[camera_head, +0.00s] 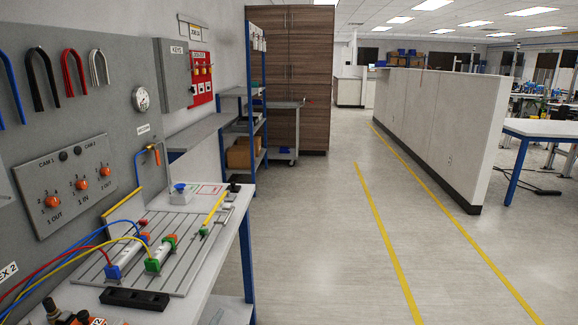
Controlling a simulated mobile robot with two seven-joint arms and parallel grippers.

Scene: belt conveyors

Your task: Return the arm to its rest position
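Neither of my grippers shows in the head view, and I see no part of my arms that I can be sure of. A workbench with a grooved grey plate (188,230) stands at the left. A black block (134,298) lies at the plate's front edge. Whether my grippers are open or shut is hidden.
A grey panel (80,140) with gauge and knobs rises behind the bench. Coloured hoses loop over the bench. A blue-framed shelf (249,110) and a brown cabinet (300,75) stand further back. A low white wall (437,125) runs on the right. The floor between is clear.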

